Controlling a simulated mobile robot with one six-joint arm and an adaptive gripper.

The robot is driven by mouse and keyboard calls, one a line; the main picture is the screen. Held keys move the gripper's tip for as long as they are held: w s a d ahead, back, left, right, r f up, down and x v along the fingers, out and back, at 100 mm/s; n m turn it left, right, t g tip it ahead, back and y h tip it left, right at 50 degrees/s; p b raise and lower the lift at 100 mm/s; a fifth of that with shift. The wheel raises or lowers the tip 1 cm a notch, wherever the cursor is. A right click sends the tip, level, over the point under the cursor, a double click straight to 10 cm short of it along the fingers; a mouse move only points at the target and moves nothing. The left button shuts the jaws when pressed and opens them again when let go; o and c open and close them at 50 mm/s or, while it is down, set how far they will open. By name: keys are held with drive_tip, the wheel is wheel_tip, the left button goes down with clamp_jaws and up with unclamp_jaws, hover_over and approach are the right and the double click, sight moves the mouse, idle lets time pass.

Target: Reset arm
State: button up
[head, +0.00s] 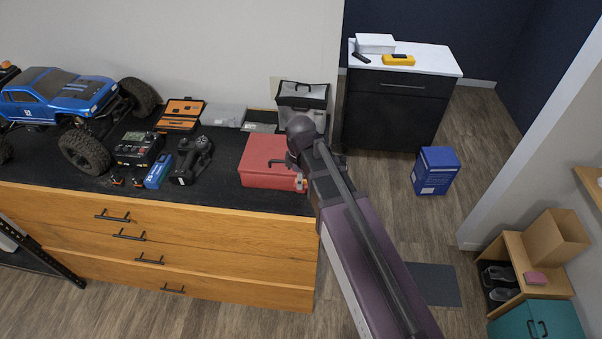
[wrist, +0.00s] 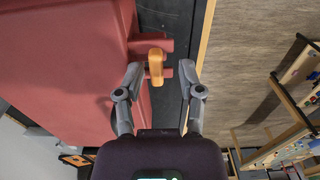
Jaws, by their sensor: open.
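My arm reaches from the bottom of the head view toward the red box (head: 268,165) at the right end of the dark countertop. My gripper (wrist: 160,72) is open in the wrist view, its two grey fingers spread apart. An orange latch (wrist: 155,66) on the side of the red box (wrist: 60,60) appears between the fingertips. I see a gap on both sides of it; I cannot tell how deep it sits between them. The gripper's fingers are hard to make out there.
A blue RC crawler (head: 60,95), a charger (head: 138,148), a controller (head: 192,158) and an orange tool case (head: 181,114) stand left on the counter. A black-and-grey case (head: 302,97) is behind the red box. Open floor (head: 395,190) lies right, with a blue box (head: 436,171).

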drive_tip(key=shift+r, duration=0.2)
wheel_tip(320, 180, up, 2)
drive_tip(key=shift+p, duration=1.2)
drive_tip(key=s+d+f+m+b, duration=0.1)
drive_tip(key=s+d+m, duration=0.1)
drive_tip(key=d+m, duration=0.75)
drive_tip(key=s+d+m, duration=0.2)
drive_tip(key=d+m, duration=0.6)
drive_tip(key=d, duration=0.3)
wheel_tip(320, 180, down, 13)
drive_tip(key=s+b, duration=0.2)
drive_tip(key=b, duration=1.1)
drive_tip(key=shift+s+f, duration=0.15)
drive_tip(key=shift+s, duration=0.25)
